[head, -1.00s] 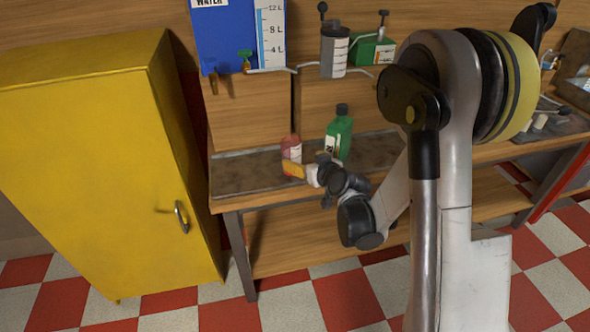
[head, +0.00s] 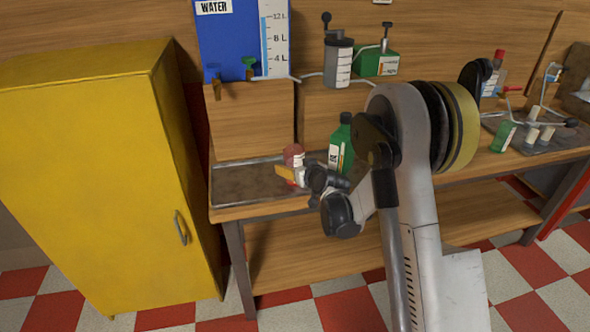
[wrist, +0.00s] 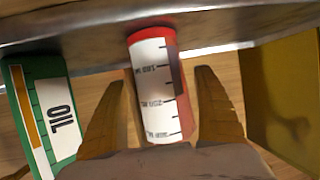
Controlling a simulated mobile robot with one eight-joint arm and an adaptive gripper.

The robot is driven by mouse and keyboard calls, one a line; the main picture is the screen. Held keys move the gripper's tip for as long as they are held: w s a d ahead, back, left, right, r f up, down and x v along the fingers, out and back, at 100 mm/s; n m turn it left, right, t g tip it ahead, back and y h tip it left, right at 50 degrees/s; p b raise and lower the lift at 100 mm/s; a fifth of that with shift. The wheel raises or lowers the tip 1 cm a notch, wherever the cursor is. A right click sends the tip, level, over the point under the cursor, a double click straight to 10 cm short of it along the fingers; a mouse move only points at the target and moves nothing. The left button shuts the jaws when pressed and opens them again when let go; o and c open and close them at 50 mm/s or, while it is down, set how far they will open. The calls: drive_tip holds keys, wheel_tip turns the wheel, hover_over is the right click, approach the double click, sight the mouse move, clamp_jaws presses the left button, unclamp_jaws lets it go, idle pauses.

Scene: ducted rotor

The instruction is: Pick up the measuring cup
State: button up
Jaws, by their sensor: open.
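The measuring cup (head: 294,153) is a small reddish container with a white scale label, standing on the metal tray on the bench. In the wrist view, the cup (wrist: 155,90) shows its red rim and graduated label. My gripper (head: 286,174) is in front of the cup in the head view and hides its lower part. In the wrist view, my gripper (wrist: 160,80) is open, with one yellow-brown finger on each side of the cup. Narrow gaps show between the fingers and the cup.
A green oil bottle (head: 342,145) stands close to the right of the cup, partly behind my arm; it also shows in the wrist view (wrist: 42,115). A wooden box (head: 252,120) rises behind the tray (head: 235,184). A yellow cabinet (head: 95,180) stands at left.

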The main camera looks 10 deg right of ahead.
drive_tip(key=shift+c, duration=0.4)
drive_tip(key=c, duration=1.4)
wheel_tip(320, 180, up, 15)
drive_tip(key=p, duration=0.8)
drive_tip(key=shift+r, duration=0.1)
drive_tip(key=shift+c, duration=0.2)
